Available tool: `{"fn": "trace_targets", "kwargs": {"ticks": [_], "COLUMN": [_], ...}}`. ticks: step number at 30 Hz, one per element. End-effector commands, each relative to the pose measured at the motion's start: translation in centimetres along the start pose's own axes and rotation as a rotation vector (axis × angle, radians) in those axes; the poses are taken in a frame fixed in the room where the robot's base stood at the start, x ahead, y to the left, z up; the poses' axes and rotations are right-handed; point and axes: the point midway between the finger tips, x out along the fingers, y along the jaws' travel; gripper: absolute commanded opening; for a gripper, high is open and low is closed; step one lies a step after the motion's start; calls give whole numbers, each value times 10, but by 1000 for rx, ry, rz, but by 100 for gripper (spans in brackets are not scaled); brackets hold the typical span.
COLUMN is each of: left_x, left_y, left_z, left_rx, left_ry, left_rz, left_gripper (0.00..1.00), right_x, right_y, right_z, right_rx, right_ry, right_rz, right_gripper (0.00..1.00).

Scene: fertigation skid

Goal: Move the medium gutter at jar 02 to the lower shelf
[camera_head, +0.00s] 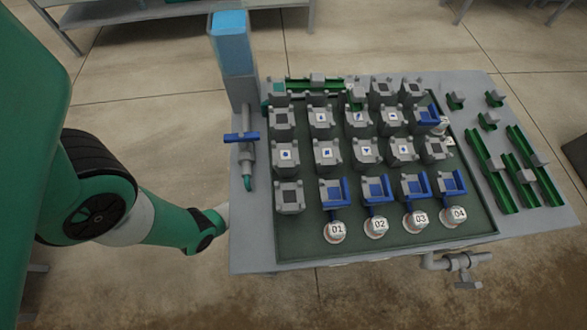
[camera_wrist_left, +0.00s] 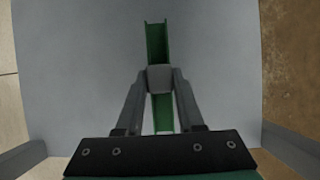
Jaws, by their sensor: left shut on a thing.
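My left gripper (camera_wrist_left: 160,78) is shut on the grey grip block (camera_wrist_left: 160,76) of a green gutter (camera_wrist_left: 156,42), seen in the left wrist view. The gutter runs away from me over a plain grey surface (camera_wrist_left: 85,60); I cannot tell whether it touches it. In the head view my left arm reaches to the left edge of the table, and its fingers and the gutter are hidden there. Jar 02 (camera_head: 376,228) stands at the front of the green tray (camera_head: 320,252), with a blue angled piece (camera_head: 375,194) behind it. My right gripper is not in view.
Jars 01 (camera_head: 335,232), 03 (camera_head: 416,222) and 04 (camera_head: 457,216) flank jar 02. Grey blocks fill the tray. Green gutters (camera_head: 487,170) lie at the right. A blue-topped column (camera_head: 231,48) and a blue-handled valve (camera_head: 242,137) stand at the left. A pipe valve (camera_head: 467,277) hangs at the front.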

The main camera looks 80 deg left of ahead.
Motion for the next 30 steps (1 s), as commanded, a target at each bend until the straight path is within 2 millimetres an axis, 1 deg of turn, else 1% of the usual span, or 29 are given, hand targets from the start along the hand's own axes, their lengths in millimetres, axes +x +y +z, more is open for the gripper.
{"fn": "trace_targets", "kwargs": {"ticks": [1,5,8,9,12,17,22,23,27,28,30], "left_x": [5,5,19,27,41,38,40,40,40,40,40], "left_y": [-1,-1,-4,-4,-3,-3,-3,-3,-3,-3,-3], "left_z": [0,2,0,-5,-12,-11,-12,-12,-12,-12,-12], "left_rx": [1,-1,1,-1,-1,-1,-2,-1,-1,-1,-1], "left_ry": [-1,-1,0,1,0,0,1,1,0,0,0], "left_rz": [0,1,-1,-1,1,2,0,0,0,0,0], "left_gripper": [0,0,0,0,0,0,0,39,64,67,67], "right_x": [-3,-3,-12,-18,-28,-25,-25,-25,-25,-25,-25], "right_y": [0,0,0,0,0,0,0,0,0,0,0], "right_z": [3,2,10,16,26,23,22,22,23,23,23], "right_rx": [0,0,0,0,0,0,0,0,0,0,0], "right_ry": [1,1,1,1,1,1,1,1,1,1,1], "right_rz": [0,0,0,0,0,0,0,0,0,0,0], "right_gripper": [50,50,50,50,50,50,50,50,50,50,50]}}
